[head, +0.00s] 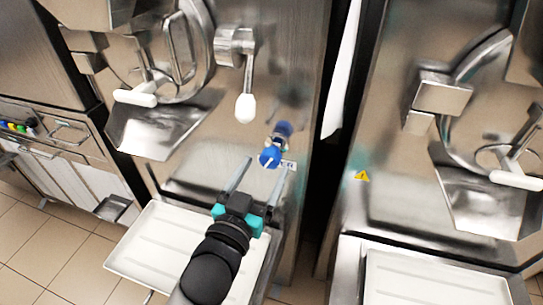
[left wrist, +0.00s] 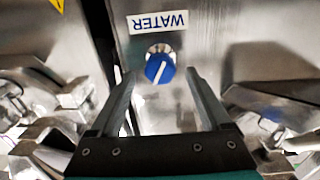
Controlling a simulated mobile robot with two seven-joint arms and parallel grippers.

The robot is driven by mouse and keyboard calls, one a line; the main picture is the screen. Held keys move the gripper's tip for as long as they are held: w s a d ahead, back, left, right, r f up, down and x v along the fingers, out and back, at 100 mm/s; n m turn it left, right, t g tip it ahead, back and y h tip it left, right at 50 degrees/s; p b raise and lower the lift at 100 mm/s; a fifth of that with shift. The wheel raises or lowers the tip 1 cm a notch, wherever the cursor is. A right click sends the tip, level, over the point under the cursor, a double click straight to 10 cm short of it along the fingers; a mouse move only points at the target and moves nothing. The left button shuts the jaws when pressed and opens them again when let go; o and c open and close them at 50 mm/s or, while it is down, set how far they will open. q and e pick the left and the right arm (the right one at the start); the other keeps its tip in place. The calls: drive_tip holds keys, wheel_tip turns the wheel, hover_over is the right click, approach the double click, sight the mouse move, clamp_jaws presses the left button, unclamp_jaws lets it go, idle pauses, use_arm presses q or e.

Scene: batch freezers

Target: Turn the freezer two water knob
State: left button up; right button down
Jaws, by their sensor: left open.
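The blue water knob (head: 269,157) with a white pointer line sits on the steel front of the middle freezer in the head view. In the left wrist view the same water knob (left wrist: 160,68) shows beyond and between the fingers, beside a WATER label (left wrist: 158,22) that appears upside down. My left gripper (head: 264,178) is open and empty, its two fingers pointing at the panel just below the knob. In the left wrist view the left gripper (left wrist: 158,85) has one finger on each side of the knob's outline; contact cannot be told. My right gripper is not in view.
A lever with a white grip (head: 245,108) hangs above the knob. A steel chute (head: 160,128) juts out at left. White trays (head: 165,250) stand below the freezers. Another freezer with a yellow warning sticker (head: 361,176) stands at right, past a dark gap.

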sight(268, 163)
use_arm(q)
drive_tip(key=x, duration=0.3)
drive_tip(key=shift+w+d+b, duration=0.1)
drive_tip(key=shift+w+b, duration=0.15)
drive_tip(key=shift+b, duration=0.05)
drive_tip(key=shift+w+d, duration=0.25)
drive_tip(key=shift+w, duration=0.45)
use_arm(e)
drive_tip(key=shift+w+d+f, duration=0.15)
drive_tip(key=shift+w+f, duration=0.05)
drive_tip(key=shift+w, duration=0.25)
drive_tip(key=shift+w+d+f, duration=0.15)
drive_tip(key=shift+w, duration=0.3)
use_arm(q)
drive_tip(key=shift+c, duration=0.2)
clamp_jaws()
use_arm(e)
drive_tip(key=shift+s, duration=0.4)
